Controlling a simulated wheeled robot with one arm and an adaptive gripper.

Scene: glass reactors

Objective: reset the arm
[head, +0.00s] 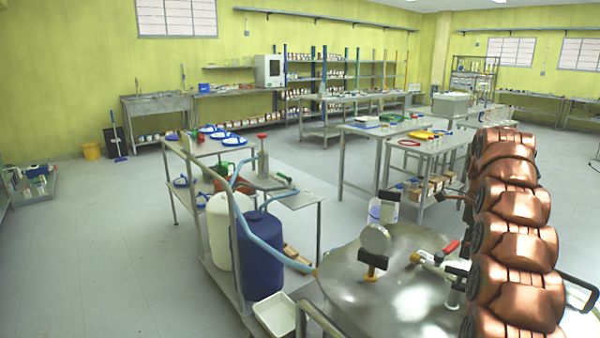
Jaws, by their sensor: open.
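No object is seen held.
White (219,233) and blue (255,258) drums stand by a steel bench (300,199). Lab tables (425,151) stand beyond. Open floor (95,240) lies left.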

